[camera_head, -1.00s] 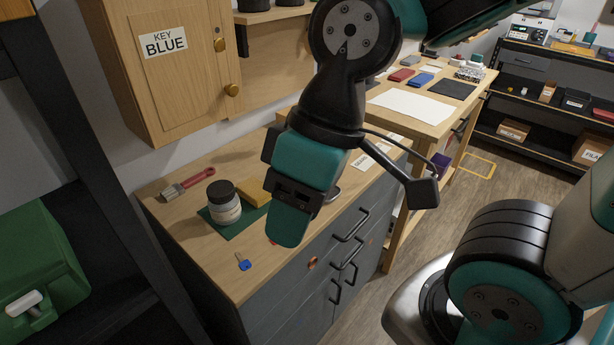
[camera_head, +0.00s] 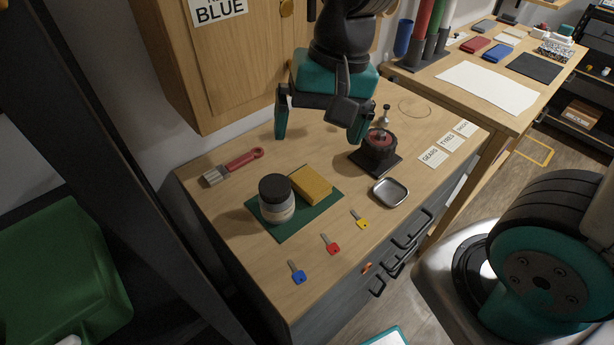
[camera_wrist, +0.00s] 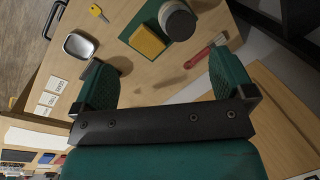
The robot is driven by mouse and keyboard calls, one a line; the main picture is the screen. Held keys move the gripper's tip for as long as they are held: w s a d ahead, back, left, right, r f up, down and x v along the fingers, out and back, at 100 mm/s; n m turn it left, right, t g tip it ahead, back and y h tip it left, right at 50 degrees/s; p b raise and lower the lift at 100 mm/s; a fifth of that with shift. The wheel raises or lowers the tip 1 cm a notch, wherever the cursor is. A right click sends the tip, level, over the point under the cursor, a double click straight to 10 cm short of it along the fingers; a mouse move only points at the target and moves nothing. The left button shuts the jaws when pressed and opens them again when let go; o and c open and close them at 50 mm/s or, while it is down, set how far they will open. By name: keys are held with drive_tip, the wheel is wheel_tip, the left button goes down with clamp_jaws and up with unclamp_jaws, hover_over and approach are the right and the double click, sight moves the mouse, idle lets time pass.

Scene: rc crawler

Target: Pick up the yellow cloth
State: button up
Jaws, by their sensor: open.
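The yellow cloth (camera_head: 312,184) looks like a folded block. It lies on a dark green mat (camera_head: 292,222) on the wooden bench top, right beside a jar with a black lid (camera_head: 277,199). My gripper (camera_head: 322,138) is open and empty above the bench, behind the cloth in the head view. In the wrist view the yellow cloth (camera_wrist: 147,41) lies beyond the gap between the open fingers (camera_wrist: 168,85), with the jar (camera_wrist: 178,20) touching or very near its side. Nothing of the cloth's top is hidden.
A red-handled brush (camera_head: 235,166) lies at the left. Blue (camera_head: 297,272), red (camera_head: 331,245) and yellow (camera_head: 360,219) keys lie near the front edge. A metal tray (camera_head: 390,192) and a black-based device (camera_head: 377,154) stand at the right. A cabinet (camera_head: 215,60) hangs behind.

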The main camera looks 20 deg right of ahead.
drive_tip(key=w+d+f+m+h+p, duration=0.1)
drive_tip(key=w+d+f+m+h, duration=0.3)
drive_tip(key=w+m, duration=0.6)
drive_tip(key=m+y+p, duration=0.1)
drive_tip(key=y+p, duration=0.1)
hover_over(310, 180)
drive_tip(key=f, duration=1.3)
drive_tip(key=shift+s+d, duration=0.1)
drive_tip(key=shift+s, duration=0.1)
drive_tip(key=shift+w+f+p, duration=0.15)
drive_tip(key=shift+f+p, duration=0.45)
drive_tip(key=shift+f, duration=2.35)
drive_tip(key=c, duration=0.6)
